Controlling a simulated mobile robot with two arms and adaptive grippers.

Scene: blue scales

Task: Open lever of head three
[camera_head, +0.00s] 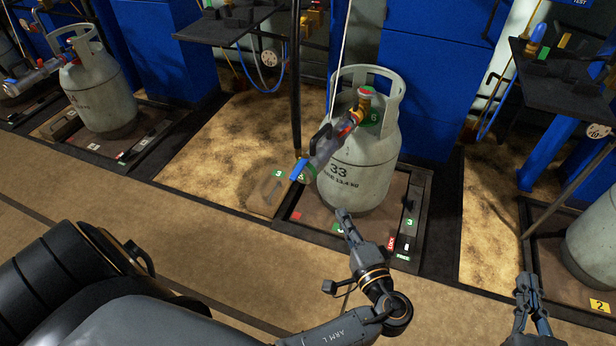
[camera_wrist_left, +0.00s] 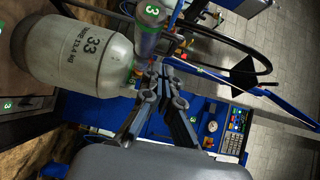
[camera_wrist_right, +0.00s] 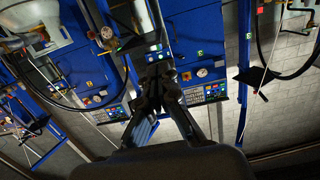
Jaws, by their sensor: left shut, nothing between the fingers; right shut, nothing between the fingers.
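Head three is the grey filling head (camera_head: 325,152) with a blue end, joined to the brass valve (camera_head: 365,98) of the grey gas cylinder (camera_head: 357,165) marked 33. A dark lever-like handle (camera_head: 319,138) stands at its upper side; whether it is open or shut is unclear. In the left wrist view, the head (camera_wrist_left: 150,30) bears a green tag 3, beside the cylinder (camera_wrist_left: 80,50). My left gripper (camera_head: 342,213) is shut and empty, below the head in the picture and in front of the cylinder. My right gripper (camera_head: 526,276) is shut and empty at lower right, away from the head.
The cylinder stands on a dark-framed scale (camera_head: 290,222) with several number 3 tags. Another cylinder (camera_head: 97,90) stands at left, and one is partly visible at right (camera_head: 597,240). The floor in front is clear.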

